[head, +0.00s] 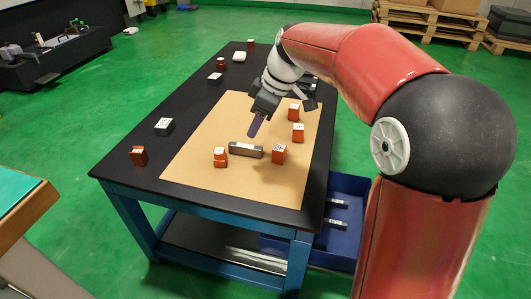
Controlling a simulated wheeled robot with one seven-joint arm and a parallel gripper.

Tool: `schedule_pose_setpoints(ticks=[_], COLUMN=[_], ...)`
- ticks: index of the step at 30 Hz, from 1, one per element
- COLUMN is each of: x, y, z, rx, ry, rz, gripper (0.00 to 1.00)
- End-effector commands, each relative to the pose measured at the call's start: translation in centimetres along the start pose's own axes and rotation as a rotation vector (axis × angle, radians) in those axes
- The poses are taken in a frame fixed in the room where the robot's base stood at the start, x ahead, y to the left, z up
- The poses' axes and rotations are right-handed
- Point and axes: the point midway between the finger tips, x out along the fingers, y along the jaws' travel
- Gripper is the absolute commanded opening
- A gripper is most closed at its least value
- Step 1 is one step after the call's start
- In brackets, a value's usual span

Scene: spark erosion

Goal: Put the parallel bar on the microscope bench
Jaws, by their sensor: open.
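A dark grey bar (246,149), which looks like the parallel bar, lies on the tan mat (200,177) on a black-topped table with a blue frame. My gripper (256,125) hangs above the mat, just beyond the bar in the picture and apart from it. It is open and nothing shows in it; a purplish finger is visible, but the fingers are hard to tell apart. I cannot tell for sure which surface is the microscope bench; a dark bench (60,70) with equipment on it stands at the far left.
Several orange-brown blocks stand around the bar, including one close by on its right (279,154) and one on its left (220,157). Dark blocks (164,126) sit along the table's left side. A blue bin (343,240) with bars is below right.

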Motion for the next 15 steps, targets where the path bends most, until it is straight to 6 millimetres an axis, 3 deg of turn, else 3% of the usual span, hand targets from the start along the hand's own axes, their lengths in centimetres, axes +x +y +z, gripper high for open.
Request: schedule_pose_setpoints(ticks=[15], x=[5.8], y=[-0.1], z=[0.1], rx=[-0.011], ry=[0.001], rz=[-0.007], gripper=[0.42])
